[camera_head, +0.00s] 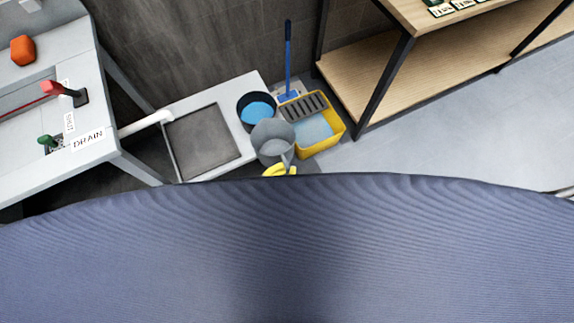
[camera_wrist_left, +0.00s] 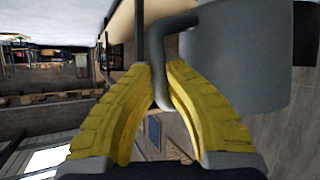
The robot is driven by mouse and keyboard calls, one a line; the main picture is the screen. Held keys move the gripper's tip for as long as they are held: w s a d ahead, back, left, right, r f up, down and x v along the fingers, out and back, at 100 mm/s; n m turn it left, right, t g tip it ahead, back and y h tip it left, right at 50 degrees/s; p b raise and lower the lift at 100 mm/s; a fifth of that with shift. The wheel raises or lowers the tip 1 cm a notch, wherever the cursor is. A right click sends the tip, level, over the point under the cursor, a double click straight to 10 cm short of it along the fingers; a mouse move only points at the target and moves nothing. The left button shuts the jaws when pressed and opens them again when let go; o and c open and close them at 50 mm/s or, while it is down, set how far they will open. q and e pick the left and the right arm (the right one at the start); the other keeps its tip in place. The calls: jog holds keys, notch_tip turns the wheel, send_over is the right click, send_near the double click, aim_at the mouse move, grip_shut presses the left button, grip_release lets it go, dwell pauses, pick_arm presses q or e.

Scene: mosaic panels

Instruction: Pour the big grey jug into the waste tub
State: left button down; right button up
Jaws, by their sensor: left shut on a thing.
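The big grey jug (camera_head: 272,135) is near the middle of the head view, its mouth facing up toward the camera. My left gripper (camera_head: 280,169) shows as yellow fingers at the jug's near side. In the left wrist view, those fingers are shut on the jug's grey handle (camera_wrist_left: 172,24), with the grey jug body (camera_wrist_left: 245,65) to the right. A dark round tub (camera_head: 241,113) holding blue liquid, perhaps the waste tub, is just behind the jug, partly overlapped by it. I cannot tell the jug's exact tilt or contents. My right gripper is not seen.
A yellow mop bucket (camera_head: 333,137) with a grey grate and blue water is right of the jug. A blue-handled mop (camera_head: 288,60) stands behind. A low white stand with a grey basin (camera_head: 203,141) and a DRAIN-labelled bench (camera_head: 88,140) are left. A wooden shelf (camera_head: 372,88) is right.

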pick_arm(q)
jog(key=shift+s+d+f+m+t, duration=0.1)
jog(key=shift+s+f+m+t, duration=0.2)
jog(key=shift+f, duration=0.55)
jog(key=shift+s+d+f+m+t, duration=0.1)
jog(key=shift+s+f+m+t, duration=0.15)
jog(key=shift+f, duration=0.55)
jog(key=shift+r, duration=1.95)
